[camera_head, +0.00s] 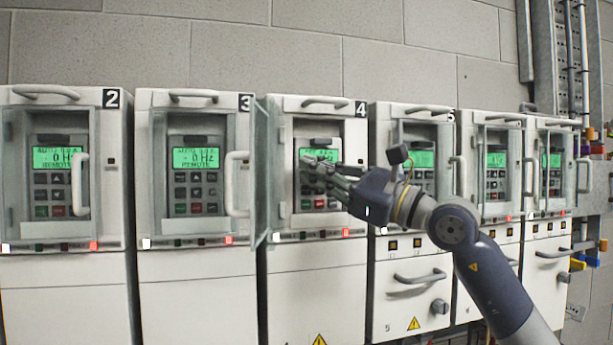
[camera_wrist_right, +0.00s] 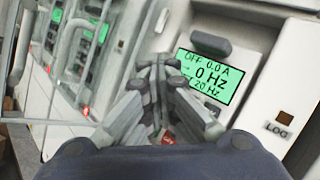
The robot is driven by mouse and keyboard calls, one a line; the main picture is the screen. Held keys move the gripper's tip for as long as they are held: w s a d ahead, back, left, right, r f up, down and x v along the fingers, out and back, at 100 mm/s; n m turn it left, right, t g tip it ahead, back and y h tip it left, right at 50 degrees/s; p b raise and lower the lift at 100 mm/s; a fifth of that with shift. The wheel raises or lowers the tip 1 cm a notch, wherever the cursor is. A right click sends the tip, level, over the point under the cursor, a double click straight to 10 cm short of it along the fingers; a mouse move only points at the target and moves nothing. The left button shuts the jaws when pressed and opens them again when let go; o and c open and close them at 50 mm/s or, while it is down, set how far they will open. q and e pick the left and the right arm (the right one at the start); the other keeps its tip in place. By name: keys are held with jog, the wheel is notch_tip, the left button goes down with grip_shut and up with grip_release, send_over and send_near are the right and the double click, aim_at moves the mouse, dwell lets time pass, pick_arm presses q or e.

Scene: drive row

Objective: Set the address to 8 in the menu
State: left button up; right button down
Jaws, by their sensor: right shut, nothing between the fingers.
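The drive marked 4 (camera_head: 282,110) has its clear door (camera_head: 262,180) swung open to the left. Its green display (camera_head: 308,154) is lit and partly covered by my right gripper. In the right wrist view the display (camera_wrist_right: 208,78) reads OFF 0.0 A, 0 Hz, and a smaller line that looks like 20 Hz. My right gripper (camera_head: 312,166) is shut and empty, its fingertips in front of the upper keypad just below the display. Its fingers (camera_wrist_right: 160,64) hide most of the keypad in the wrist view; I cannot tell whether they touch a key. My left gripper is not in view.
Drives 2 (camera_head: 18,110) and 3 (camera_head: 148,110) stand to the left with lit displays and door handles (camera_head: 236,185) sticking out. More drives (camera_head: 385,115) stand to the right, partly behind my arm. Cable trunking (camera_head: 545,60) runs up the wall at the right.

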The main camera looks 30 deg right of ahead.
dwell(0.4)
jog(key=shift+s+a+b, duration=0.2)
jog(key=shift+s+b, duration=0.15)
jog(key=shift+s, duration=0.4)
jog(key=shift+s+a+b, duration=0.2)
jog(key=shift+s+b, duration=0.15)
jog(key=shift+s, duration=0.45)
jog(key=shift+s+a+b, duration=0.2)
jog(key=shift+s+b, duration=0.15)
jog(key=shift+s, duration=0.45)
jog(key=shift+s+a+b, duration=0.2)
jog(key=shift+s+b, duration=0.15)
jog(key=shift+s, duration=0.45)
